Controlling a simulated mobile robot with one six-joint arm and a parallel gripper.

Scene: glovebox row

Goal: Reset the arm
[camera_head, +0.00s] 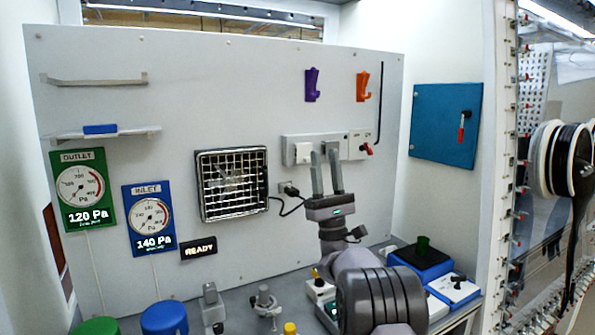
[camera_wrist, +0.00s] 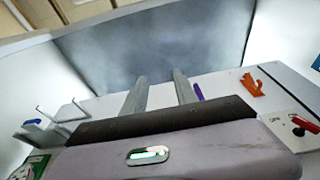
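My arm stands in the lower middle of the head view. My gripper (camera_head: 326,160) points upward in front of the grey back panel. Its two fingers are apart with nothing between them. In the wrist view the gripper (camera_wrist: 160,84) also shows two spaced, empty fingers, with a green light on its body below them. In the head view the fingertips overlap the light switch plate (camera_head: 298,152) on the panel. I cannot tell how far they are from it.
The panel (camera_head: 230,80) bears a fan (camera_head: 232,184), two gauges, purple and orange hooks (camera_head: 363,86), a red-handled switch (camera_head: 366,149) and a narrow shelf (camera_head: 135,131). A blue cabinet (camera_head: 446,125) hangs at right. Blue devices (camera_head: 421,262) and lidded containers (camera_head: 164,318) stand on the bench.

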